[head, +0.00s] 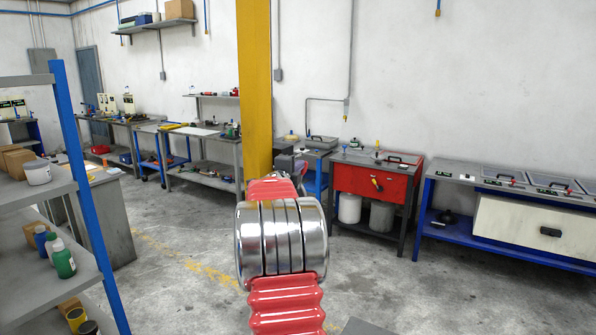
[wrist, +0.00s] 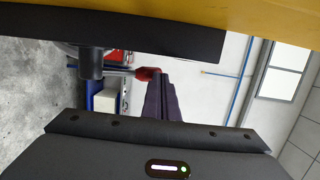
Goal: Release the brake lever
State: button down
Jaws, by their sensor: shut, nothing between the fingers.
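In the wrist view my gripper (wrist: 161,77) shows as dark, narrow fingers, closed together with nothing between them. Just beyond and beside the fingertips is a red grip (wrist: 147,73) at the end of a thin grey bar, which looks like the brake lever. The bar runs left to behind a dark round post. I cannot tell whether the fingers touch the red grip. In the head view my red and chrome arm reaches forward and hides most of the gripper and the lever.
A yellow column (head: 254,90) stands directly beyond my arm; yellow also fills the wrist view's top edge. A red cabinet (head: 352,181) and a blue-framed bench (head: 432,225) stand to the right. A shelf rack (head: 88,190) is close on the left. The floor between is open.

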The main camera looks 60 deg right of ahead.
jog(key=shift+d, duration=0.45)
jog(key=shift+s+d+r, duration=0.1)
dwell(0.4)
jog(key=s+a+r, duration=0.2)
jog(key=a+r, duration=0.5)
jog(key=a, duration=0.5)
jog(key=shift+s, duration=0.25)
dwell(0.4)
